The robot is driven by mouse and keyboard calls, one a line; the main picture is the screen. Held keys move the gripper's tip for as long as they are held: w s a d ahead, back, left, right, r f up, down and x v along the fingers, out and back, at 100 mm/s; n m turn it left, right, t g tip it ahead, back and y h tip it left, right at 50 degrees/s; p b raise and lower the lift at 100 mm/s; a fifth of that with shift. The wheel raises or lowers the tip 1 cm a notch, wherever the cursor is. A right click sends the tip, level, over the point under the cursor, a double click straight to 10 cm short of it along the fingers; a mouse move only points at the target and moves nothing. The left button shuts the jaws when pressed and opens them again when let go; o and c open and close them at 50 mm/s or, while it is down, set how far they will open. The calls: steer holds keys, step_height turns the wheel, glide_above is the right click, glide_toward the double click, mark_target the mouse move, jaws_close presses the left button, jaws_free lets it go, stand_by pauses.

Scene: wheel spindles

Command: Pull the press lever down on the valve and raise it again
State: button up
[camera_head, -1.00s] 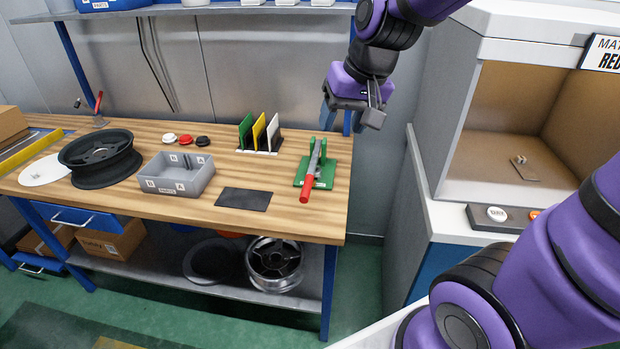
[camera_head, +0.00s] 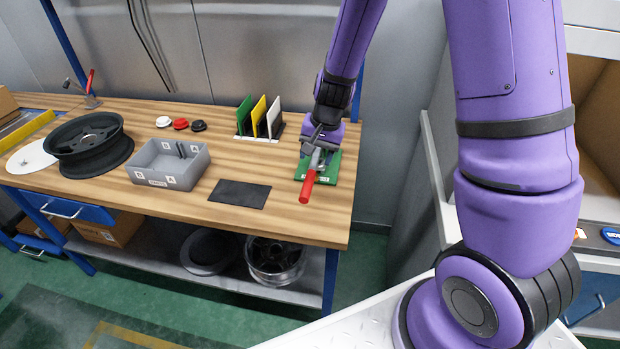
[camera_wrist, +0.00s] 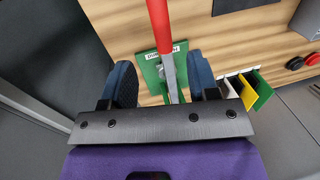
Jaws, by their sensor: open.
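The press lever has a red handle (camera_head: 308,187) and a grey metal shaft, on a green base plate (camera_head: 330,172) at the right end of the wooden bench. The handle points toward the bench's front edge. My gripper (camera_head: 314,143) is over the base plate, and its body hides much of the green mount. In the wrist view my gripper (camera_wrist: 158,85) is open, with one blue finger on each side of the grey lever shaft (camera_wrist: 170,75). The red handle (camera_wrist: 159,28) extends beyond the fingertips. I cannot tell whether a finger touches the shaft.
A dark mat (camera_head: 240,194) and a grey bin (camera_head: 168,164) lie left of the lever. A rack with green, yellow and white plates (camera_head: 259,120) stands just left of my gripper. A blue post (camera_head: 357,85) rises behind the bench.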

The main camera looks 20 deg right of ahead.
mark_target(309, 182)
steer(key=f, duration=0.3)
steer(key=a+f, duration=0.1)
steer(key=f, duration=0.3)
steer(key=w+f, duration=0.1)
steer(key=f, duration=0.2)
steer(key=shift+w+a+f, duration=0.1)
steer(key=shift+a+f, duration=0.15)
steer(key=shift+a, duration=0.1)
jaws_close()
